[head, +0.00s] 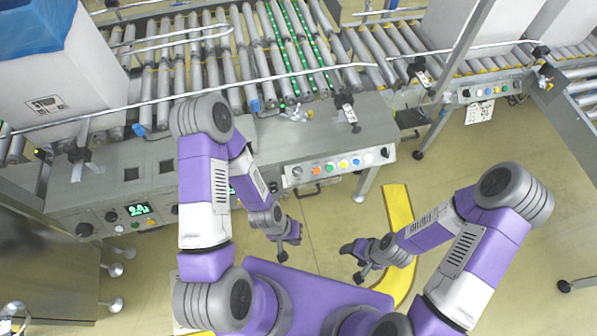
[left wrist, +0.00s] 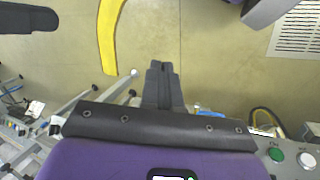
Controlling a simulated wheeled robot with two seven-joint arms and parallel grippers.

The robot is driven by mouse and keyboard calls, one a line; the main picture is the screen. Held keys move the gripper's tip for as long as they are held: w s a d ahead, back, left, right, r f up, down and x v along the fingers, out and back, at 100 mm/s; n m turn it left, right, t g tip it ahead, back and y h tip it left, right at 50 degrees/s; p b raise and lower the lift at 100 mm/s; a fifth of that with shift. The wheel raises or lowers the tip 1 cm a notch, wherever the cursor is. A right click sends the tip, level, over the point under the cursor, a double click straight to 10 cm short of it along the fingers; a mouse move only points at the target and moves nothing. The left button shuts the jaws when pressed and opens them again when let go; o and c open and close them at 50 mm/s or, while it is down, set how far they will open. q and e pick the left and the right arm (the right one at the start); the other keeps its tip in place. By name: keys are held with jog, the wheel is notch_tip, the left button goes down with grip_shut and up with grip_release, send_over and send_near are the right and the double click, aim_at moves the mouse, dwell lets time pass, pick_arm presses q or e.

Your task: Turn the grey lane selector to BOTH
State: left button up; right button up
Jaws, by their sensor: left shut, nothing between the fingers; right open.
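A light control strip (head: 340,164) on the grey conveyor housing carries several coloured buttons. A small greyish knob (head: 297,171) sits at its left end, and a dark knob (head: 385,153) at its right end. The labels are too small to read, so I cannot tell which control is the lane selector or where it points. My left gripper (head: 283,250) is shut and empty, below and apart from the strip. Its closed fingers (left wrist: 160,72) point at open floor in the left wrist view. My right gripper (head: 354,262) is open and empty, further right over the floor.
Roller conveyors (head: 240,60) run behind the housing, with a white lined box (head: 75,75) at upper left. A panel with a green display (head: 138,209) is at left. A yellow floor stripe (head: 398,215) lies at right. In the left wrist view, a green button (left wrist: 277,154) shows at lower right.

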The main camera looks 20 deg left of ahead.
pick_arm(q)
jog(key=shift+o, duration=1.1)
jog(key=shift+w+d, duration=0.1)
jog(key=o, duration=0.6)
jog(key=shift+m+g, duration=0.7)
jog(key=shift+m, duration=0.1)
jog(key=w+d, duration=0.1)
jog(key=w+d+p, duration=0.1)
jog(key=w, duration=0.1)
jog(key=shift+w+d+f, duration=0.15)
jog(key=shift+d, duration=0.1)
jog(key=shift+o, duration=0.2)
jog(key=m+t+y+p, duration=0.1)
jog(key=m+y+p, duration=0.15)
jog(key=y, duration=0.75)
send_near(300, 172)
jog(key=x, duration=0.8)
jog(key=shift+a+b, duration=0.25)
jog(key=shift+b, duration=0.1)
jog(key=shift+c, duration=0.5)
jog(key=c, duration=0.7)
